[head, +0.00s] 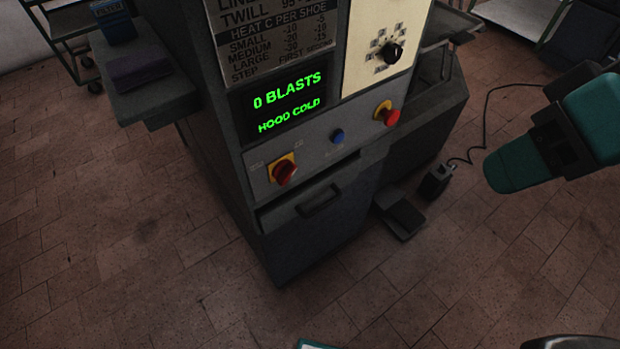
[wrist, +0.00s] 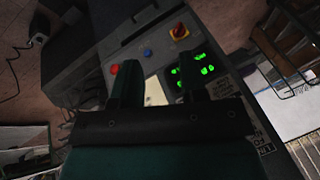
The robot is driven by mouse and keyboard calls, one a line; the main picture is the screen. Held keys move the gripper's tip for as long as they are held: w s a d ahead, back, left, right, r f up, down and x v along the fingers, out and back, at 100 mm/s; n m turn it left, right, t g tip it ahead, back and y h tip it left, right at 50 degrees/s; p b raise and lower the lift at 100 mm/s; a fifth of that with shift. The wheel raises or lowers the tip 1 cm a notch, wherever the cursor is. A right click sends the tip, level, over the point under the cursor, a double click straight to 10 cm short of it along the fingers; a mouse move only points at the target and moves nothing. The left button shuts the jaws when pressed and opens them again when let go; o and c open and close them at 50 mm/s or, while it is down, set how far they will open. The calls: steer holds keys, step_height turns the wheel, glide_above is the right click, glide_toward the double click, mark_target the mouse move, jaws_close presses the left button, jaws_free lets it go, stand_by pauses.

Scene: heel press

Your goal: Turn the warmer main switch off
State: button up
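The main switch (head: 284,173) is a red rotary knob on a yellow plate, low on the left of the machine's grey panel. Small labels beside it are too blurred to read, and I cannot tell which setting the knob points to. It also shows at the top of the wrist view (wrist: 180,31). The display (head: 286,103) above it reads "0 BLASTS" and "HOOD COLD" in green. My gripper (wrist: 156,68) has its two fingers apart with nothing between them. It is away from the switch and touches nothing visible.
A blue button (head: 337,136) and a red button on a yellow base (head: 387,114) share the panel. A black dial (head: 392,53) is above. A drawer handle (head: 321,202) sticks out below. A pedal (head: 399,215) lies on the floor. The tiled floor in front is clear.

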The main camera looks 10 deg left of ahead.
steer(key=w+a+f+m+t+y+b, duration=0.15)
steer(key=a+f+b, duration=0.25)
steer(key=f+b, duration=0.55)
steer(key=w+a+f+t+y+b, duration=0.2)
steer(key=w+a+f+y+b, duration=0.15)
steer(key=f+b, duration=0.6)
steer(key=w+a+f+m+t+y+b, duration=0.15)
steer(key=a+f+b, duration=0.3)
steer(key=b, duration=0.85)
steer(key=y+b, duration=0.2)
steer(key=b, duration=0.5)
glide_toward(291, 176)
steer(key=x, duration=1)
jaws_close()
